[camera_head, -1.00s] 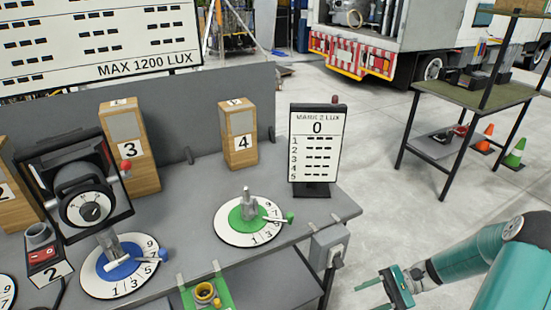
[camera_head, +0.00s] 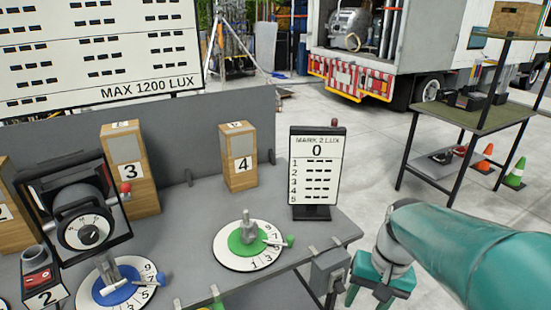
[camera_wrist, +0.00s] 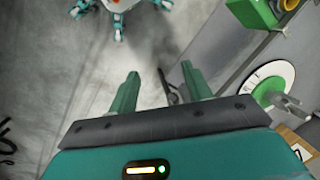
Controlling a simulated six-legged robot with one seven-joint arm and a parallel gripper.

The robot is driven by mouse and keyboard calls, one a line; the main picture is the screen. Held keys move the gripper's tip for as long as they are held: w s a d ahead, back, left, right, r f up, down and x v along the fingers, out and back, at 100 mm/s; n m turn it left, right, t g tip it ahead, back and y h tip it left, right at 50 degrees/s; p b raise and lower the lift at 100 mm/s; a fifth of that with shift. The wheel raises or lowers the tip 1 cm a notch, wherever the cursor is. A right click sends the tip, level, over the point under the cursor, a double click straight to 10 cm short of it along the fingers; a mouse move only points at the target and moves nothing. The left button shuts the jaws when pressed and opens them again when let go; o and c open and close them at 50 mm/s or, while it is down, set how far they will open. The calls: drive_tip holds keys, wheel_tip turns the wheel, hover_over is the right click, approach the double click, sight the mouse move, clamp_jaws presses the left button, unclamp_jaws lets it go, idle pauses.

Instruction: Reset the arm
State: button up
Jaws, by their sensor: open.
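My gripper (camera_head: 368,296) is at the lower right of the head view, beside the right end of the grey bench. It hangs with its fingers pointing down, partly cut by the lower frame edge. In the wrist view my gripper (camera_wrist: 160,78) shows two teal fingers spread apart. My teal arm (camera_head: 475,245) reaches in from the right edge of the head view.
The grey bench (camera_head: 190,205) carries a green dial (camera_head: 243,244), a blue dial (camera_head: 118,280), the numbered wooden block 4 (camera_head: 238,160) and a lux display (camera_head: 317,168). A grey box (camera_head: 330,270) juts from its right end. A shelf table (camera_head: 470,118) stands right; floor between is clear.

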drive_tip(key=s+a+r+n+t+h, duration=0.2)
drive_tip(key=s+r+t, duration=0.3)
drive_tip(key=r, duration=0.3)
drive_tip(key=shift+s+a+r+n+t, duration=0.3)
drive_tip(key=shift+n+t, duration=0.2)
drive_tip(key=shift+t, duration=0.1)
drive_tip(key=shift+c, duration=1.4)
drive_tip(key=shift+a, duration=0.2)
